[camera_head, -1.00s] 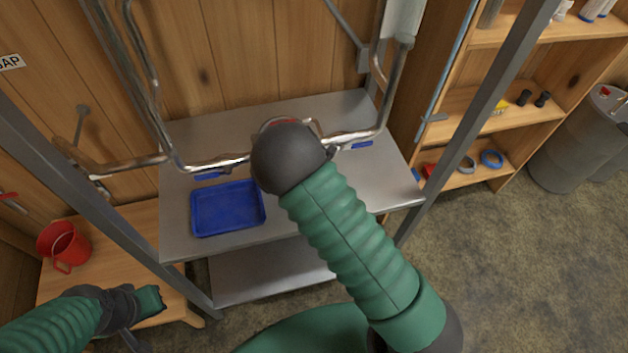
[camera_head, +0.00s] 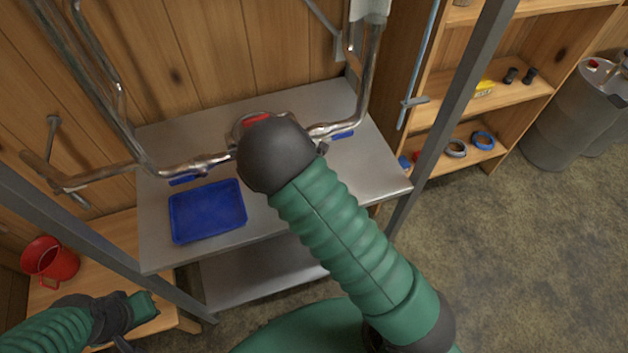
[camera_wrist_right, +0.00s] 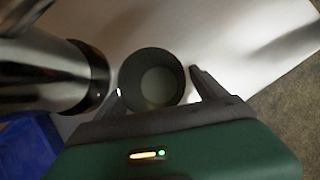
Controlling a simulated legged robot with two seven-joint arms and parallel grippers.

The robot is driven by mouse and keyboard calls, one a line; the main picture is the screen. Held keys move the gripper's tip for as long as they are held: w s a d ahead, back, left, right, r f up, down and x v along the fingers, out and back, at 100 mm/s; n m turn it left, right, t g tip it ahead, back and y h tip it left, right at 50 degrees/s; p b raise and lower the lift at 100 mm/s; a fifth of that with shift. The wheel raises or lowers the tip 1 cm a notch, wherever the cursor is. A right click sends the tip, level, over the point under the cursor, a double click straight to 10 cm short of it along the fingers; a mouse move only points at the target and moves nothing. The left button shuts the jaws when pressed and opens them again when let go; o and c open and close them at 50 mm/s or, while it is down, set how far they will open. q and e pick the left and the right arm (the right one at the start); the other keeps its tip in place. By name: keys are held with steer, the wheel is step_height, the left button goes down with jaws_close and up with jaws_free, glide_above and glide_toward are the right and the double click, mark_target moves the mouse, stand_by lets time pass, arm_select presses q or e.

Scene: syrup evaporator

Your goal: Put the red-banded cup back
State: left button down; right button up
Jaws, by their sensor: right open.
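In the right wrist view a round dark grey cup-like thing (camera_wrist_right: 152,78) is seen from above, its mouth facing the camera. My right gripper (camera_wrist_right: 160,85) is open, with one finger on each side of it; I cannot tell whether they touch. No red band shows there. In the head view a red patch on a metal piece (camera_head: 257,118) shows just behind my right wrist, which hides the right gripper; I cannot tell whether it is the cup. My left gripper (camera_head: 130,320) is low at the left, its fingers unclear.
A red jug (camera_head: 50,262) stands on a wooden bench at left. A wooden shelf (camera_head: 515,100) and grey drum (camera_head: 570,115) stand at right. Steel posts flank the table.

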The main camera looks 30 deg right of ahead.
steer(key=v, duration=0.4)
steer(key=shift+r, duration=0.25)
arm_select(q)
steer(key=shift+s+r+p, duration=0.1)
steer(key=shift+r+p, duration=0.2)
steer(key=shift+r, duration=0.05)
arm_select(e)
steer(key=s+a+r+m+g+y, duration=0.1)
steer(key=s+a+r+m, duration=0.4)
steer(key=m, duration=0.9)
steer(key=s+a+r+m+g+y, duration=0.1)
steer(key=s+a+r+m, duration=0.3)
steer(key=s+m, duration=0.4)
steer(key=shift+s+a+r+m+y, duration=0.4)
steer(key=shift+a+m+y, duration=0.35)
steer(key=shift+m, duration=2.65)
arm_select(q)
steer(key=shift+a+f, duration=0.1)
steer(key=shift+a, duration=0.2)
arm_select(e)
steer(key=shift+a, duration=0.2)
steer(key=shift+d, duration=0.1)
